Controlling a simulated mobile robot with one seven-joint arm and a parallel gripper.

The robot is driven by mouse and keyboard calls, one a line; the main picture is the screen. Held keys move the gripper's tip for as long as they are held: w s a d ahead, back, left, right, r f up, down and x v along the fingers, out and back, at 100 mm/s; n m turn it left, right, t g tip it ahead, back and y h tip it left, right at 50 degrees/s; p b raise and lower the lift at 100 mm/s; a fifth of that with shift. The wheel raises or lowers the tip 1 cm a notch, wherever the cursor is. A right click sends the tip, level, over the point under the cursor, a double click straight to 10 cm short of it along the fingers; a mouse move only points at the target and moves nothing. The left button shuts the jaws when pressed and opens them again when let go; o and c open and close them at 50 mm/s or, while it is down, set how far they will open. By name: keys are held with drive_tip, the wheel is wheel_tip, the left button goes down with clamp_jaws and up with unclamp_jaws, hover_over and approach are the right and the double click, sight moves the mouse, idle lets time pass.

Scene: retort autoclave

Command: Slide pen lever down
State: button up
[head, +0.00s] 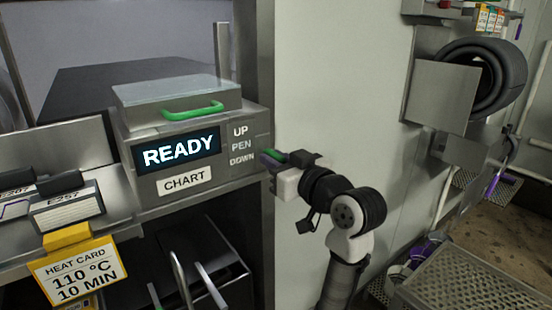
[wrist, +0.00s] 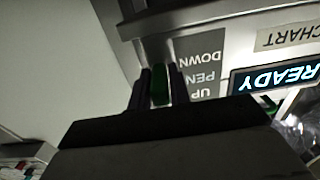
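The green pen lever (wrist: 160,86) sticks out of the right side of the chart recorder (head: 150,180), beside its UP, PEN and DOWN labels (head: 241,146). In the wrist view the labels appear upside down, and the lever's base looks about level with DOWN. My gripper (wrist: 160,92) has one dark finger on each side of the lever, with no clear gap. In the head view my gripper (head: 274,160) reaches the recorder's right edge from the right. The lever is partly hidden there by the fingers.
The recorder has a lit READY screen (head: 177,150) and a lid with a green handle (head: 193,111). A yellow heat card (head: 78,270) and an E257 cartridge (head: 66,207) are at left. A plain wall (head: 340,80) stands behind my arm. A mesh platform (head: 475,290) lies at lower right.

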drive_tip(key=o, duration=0.4)
drive_tip(key=b+v, duration=0.3)
drive_tip(key=v, duration=1)
drive_tip(key=shift+s+d+b, duration=0.25)
drive_tip(key=shift+s+b, duration=0.1)
drive_tip(key=shift+b, duration=0.05)
